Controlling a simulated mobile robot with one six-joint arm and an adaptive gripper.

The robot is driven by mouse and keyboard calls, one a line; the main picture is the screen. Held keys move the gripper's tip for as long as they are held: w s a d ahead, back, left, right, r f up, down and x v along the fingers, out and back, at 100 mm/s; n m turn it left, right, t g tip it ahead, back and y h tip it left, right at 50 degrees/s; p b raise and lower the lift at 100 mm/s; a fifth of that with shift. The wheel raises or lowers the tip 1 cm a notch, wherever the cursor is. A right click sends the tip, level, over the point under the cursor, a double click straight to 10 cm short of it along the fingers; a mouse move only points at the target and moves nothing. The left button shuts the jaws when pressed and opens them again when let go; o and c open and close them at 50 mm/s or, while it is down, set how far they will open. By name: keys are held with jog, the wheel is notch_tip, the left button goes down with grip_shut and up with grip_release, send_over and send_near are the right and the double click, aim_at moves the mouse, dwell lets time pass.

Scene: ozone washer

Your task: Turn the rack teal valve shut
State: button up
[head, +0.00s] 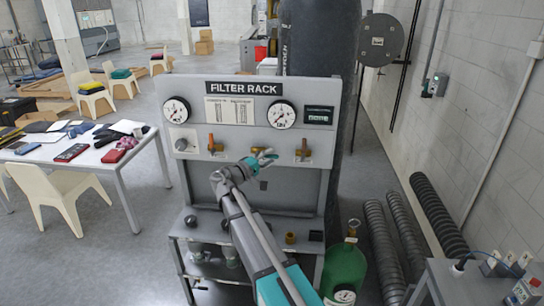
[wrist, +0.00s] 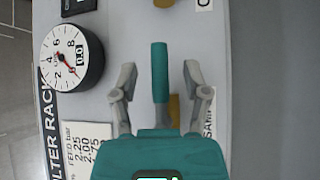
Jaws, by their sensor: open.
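The teal valve's handle (wrist: 159,68) stands upright in the wrist view, between my two open fingers. Its brass body (wrist: 174,108) shows just right of the handle's lower part. In the head view the teal handle (head: 269,156) shows at the middle of the filter rack panel (head: 195,88), lying roughly sideways and partly hidden by my gripper. My gripper (wrist: 160,72) is open, with one finger on each side of the handle and a visible gap on both sides. How close the fingers are in depth is not clear.
An orange-handled valve (head: 211,143) is left of the teal one and another (head: 303,149) is right of it. Two gauges (head: 177,110) (head: 281,114) sit above. A white label (wrist: 88,150) is near my gripper. A green cylinder (head: 344,268) stands at the rack's lower right.

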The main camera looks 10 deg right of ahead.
jog(key=shift+w+d, duration=0.2)
jog(key=shift+d, duration=0.2)
grip_shut()
jog(key=shift+d, duration=0.35)
jog(key=shift+a, duration=0.35)
